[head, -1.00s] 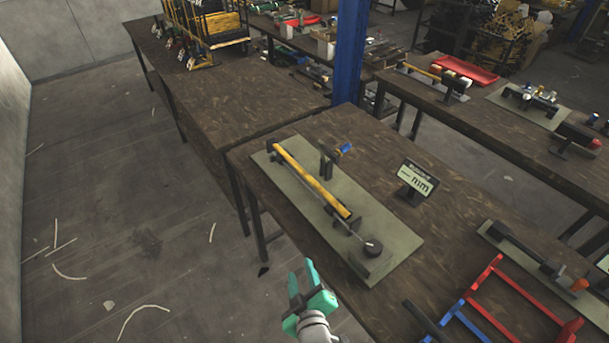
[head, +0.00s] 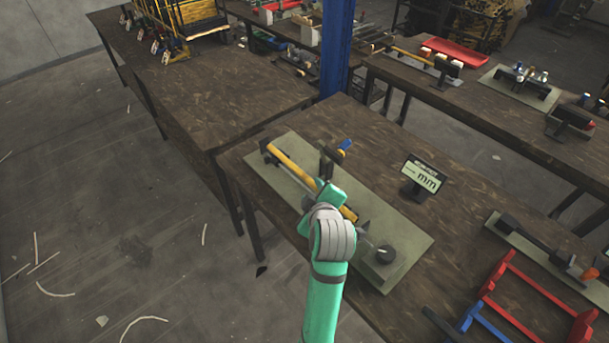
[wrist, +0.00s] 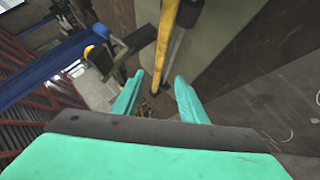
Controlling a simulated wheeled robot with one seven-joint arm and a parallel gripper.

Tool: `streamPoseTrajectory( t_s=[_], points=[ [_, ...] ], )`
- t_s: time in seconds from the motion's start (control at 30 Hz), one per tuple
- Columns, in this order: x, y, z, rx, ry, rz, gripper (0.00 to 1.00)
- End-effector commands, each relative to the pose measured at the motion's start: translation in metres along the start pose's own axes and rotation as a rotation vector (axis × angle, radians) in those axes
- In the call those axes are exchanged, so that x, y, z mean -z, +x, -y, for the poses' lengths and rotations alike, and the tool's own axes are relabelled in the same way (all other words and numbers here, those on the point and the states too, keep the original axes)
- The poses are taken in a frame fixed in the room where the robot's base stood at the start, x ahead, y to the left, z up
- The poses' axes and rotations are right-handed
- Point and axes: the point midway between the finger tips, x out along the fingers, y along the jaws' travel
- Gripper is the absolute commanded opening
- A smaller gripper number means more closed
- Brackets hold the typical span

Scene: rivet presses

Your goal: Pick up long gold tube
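The long gold tube (head: 293,163) lies across the fixture on a grey-green plate (head: 411,254) on the near bench. Its lower right part is partly hidden behind my gripper in the head view. My green gripper (head: 318,192) is over the tube's middle to lower part. In the wrist view the tube (wrist: 166,45) runs down from the top edge, beyond and between the two fingertips. My gripper (wrist: 158,92) is open, with its fingers apart and nothing visibly held. I cannot tell the exact height above the tube.
A black post with a blue-ended part (head: 345,145) stands close beside the tube. A small mm display (head: 421,177) stands right of the plate. A red and blue frame (head: 520,310) lies at the lower right. A blue column (head: 338,50) rises behind the bench.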

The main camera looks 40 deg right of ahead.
Motion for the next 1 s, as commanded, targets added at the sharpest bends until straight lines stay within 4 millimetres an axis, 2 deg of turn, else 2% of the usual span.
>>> streamPoseTrajectory(
  t_s=[0.2, 0.47, 0.7, 0.83, 1.0],
  points=[
    [0.007, 0.032, 0.005, 0.008, -0.006, -0.01, 0.39],
    [0.007, 0.049, 0.003, 0.006, -0.005, -0.008, 0.39],
    [0.004, 0.082, -0.003, 0.002, -0.001, -0.002, 0.39],
    [0.003, 0.091, -0.003, 0.002, -0.001, -0.002, 0.39],
    [0.004, 0.093, -0.003, 0.001, -0.002, -0.003, 0.39]
  ],
)
